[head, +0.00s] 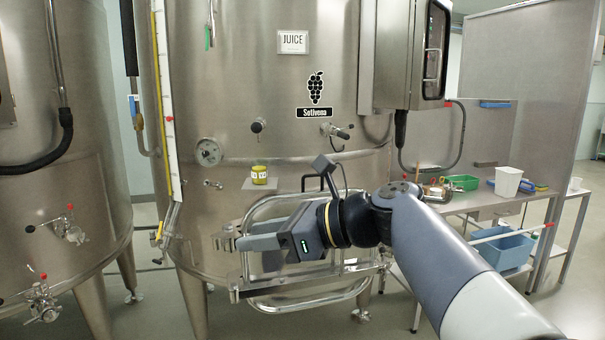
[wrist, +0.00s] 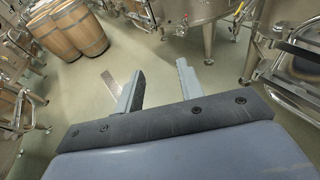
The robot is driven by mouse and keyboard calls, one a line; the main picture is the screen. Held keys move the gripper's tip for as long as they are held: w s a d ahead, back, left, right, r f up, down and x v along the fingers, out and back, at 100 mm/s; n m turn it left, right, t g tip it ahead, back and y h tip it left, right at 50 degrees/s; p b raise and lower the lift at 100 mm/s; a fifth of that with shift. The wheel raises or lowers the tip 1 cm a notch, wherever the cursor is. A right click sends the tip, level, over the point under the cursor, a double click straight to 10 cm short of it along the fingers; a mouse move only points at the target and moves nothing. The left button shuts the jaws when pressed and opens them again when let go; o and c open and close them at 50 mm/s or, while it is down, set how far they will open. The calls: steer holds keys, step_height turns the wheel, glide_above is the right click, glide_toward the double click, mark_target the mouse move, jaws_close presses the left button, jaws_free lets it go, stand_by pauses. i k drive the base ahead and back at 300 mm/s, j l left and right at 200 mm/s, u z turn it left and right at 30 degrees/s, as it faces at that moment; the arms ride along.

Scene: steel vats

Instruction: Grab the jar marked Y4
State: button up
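A small jar (head: 259,174) with yellow-green contents, a yellow lid and a white label stands upright on a small light plate (head: 247,185) at the front of the large steel vat. The marking on its label is too small to read. My gripper (head: 232,242) is below and a little left of the jar, apart from it, in front of the vat's lower hatch. In the wrist view my gripper (wrist: 160,88) has its two fingers spread, with only floor between them. The jar does not show in the wrist view.
The steel vat (head: 225,105) has a gauge (head: 208,152), valves (head: 258,126) and a hatch frame (head: 310,302) near my arm. A side table at right holds a green bin (head: 462,183) and a white container (head: 508,181). Wooden barrels (wrist: 82,32) stand on open floor.

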mark_target(258, 165)
steer(key=i+j+z, duration=0.55)
steer(key=j+z, duration=0.3)
steer(key=i+j+z, duration=0.25)
steer(key=j, duration=0.2)
steer(key=i+j, duration=0.1)
steer(key=j, duration=0.25)
steer(key=i+j, duration=0.1)
steer(key=j, duration=0.6)
steer(key=i+z, duration=0.05)
